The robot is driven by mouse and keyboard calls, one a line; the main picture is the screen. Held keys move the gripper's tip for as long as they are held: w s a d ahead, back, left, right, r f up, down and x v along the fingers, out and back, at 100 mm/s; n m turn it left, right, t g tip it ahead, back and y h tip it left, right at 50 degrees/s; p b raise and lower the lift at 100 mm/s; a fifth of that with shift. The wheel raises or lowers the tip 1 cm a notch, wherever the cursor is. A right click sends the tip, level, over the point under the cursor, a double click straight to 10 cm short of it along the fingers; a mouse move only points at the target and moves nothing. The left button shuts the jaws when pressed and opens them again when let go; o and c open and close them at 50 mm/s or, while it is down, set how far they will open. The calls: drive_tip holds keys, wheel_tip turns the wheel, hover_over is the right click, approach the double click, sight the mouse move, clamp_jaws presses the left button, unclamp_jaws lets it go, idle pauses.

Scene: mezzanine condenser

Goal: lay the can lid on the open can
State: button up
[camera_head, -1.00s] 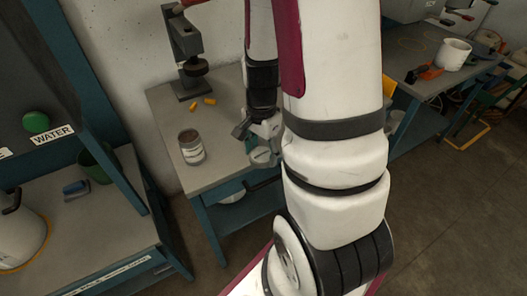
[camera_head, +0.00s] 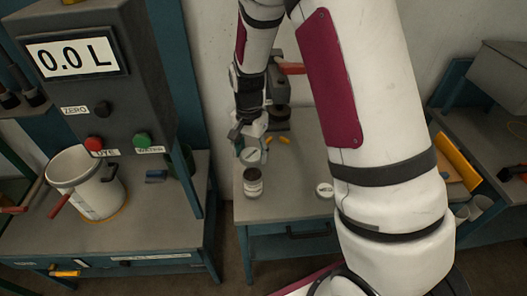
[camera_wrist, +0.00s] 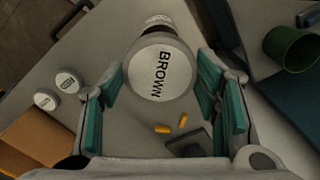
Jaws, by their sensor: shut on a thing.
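The can (camera_head: 253,183) stands upright on the grey bench, with a dark upper part and a pale label. In the wrist view the can (camera_wrist: 157,20) is partly hidden behind the lid. The can lid (camera_wrist: 162,74) is a pale disc marked BROWN, held between the teal finger pads of my gripper (camera_wrist: 160,80). In the head view my gripper (camera_head: 250,142) hangs over the bench just behind the can, with the lid (camera_head: 251,156) below its fingers. The lid looks apart from the can; the exact height gap is hard to tell.
Two yellow pieces (camera_head: 279,139) lie behind the can, near a dark stand (camera_head: 279,117). A small white-topped container (camera_head: 325,189) stands to the right, partly hidden by my arm. A dispenser with a 0.0 L display (camera_head: 75,55) and a white bucket (camera_head: 86,182) stand left.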

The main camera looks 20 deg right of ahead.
sight(252, 173)
drive_tip(key=shift+f, duration=0.1)
idle(0.3)
drive_tip(key=shift+f+b, duration=0.9)
drive_tip(key=shift+f, duration=2.3)
drive_tip(key=o, duration=1.1)
wheel_tip(252, 173, up, 12)
